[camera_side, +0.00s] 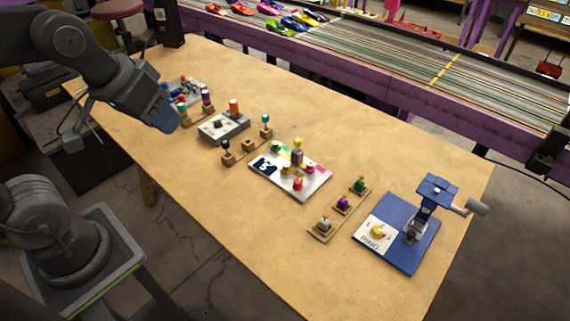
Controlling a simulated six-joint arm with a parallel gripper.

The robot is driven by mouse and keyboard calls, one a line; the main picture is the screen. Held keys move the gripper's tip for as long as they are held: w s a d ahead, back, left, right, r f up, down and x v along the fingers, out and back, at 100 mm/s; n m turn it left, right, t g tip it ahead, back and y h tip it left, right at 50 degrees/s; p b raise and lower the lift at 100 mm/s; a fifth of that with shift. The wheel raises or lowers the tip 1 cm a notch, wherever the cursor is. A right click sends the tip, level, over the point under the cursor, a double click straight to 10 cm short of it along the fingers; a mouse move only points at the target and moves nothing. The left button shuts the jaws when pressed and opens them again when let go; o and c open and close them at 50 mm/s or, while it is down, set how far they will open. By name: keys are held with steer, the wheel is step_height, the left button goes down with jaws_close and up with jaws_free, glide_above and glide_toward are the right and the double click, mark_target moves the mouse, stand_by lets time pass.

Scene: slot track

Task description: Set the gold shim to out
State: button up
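A small yellow-gold piece (377,231) sits on the white panel of a blue base (405,258) at the right of the table; it may be the gold shim, but the marks beside it are too small to read. A blue post with a grey crank (474,206) stands on the same base. Other yellow pieces (297,156) stand on a white board (318,185) mid-table. My gripper (163,118) is at the upper left, far from the blue base. Its fingers are not clear, so I cannot tell whether it is open.
Several knobs on wooden blocks (342,205) stand between the white board and blue base. A grey box (224,128) with an orange knob and more small pieces lie nearer my gripper. The table's near side is clear. A purple-edged slot track (390,89) runs behind.

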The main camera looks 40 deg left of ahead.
steer(key=w+f+n+g+h, duration=0.1)
steer(key=w+f+n, duration=0.1)
steer(key=w+n, duration=0.6)
steer(key=n+g+h, duration=0.1)
steer(key=n+h, duration=0.1)
steer(key=n, duration=1.5)
glide_above(286, 165)
steer(key=s+a, duration=0.4)
step_height(286, 165, down, 20)
steer(key=r, duration=0.1)
steer(key=x, duration=1.3)
steer(key=shift+a+f, duration=0.1)
steer(key=shift+f, duration=0.2)
steer(key=shift+c, duration=0.2)
jaws_close()
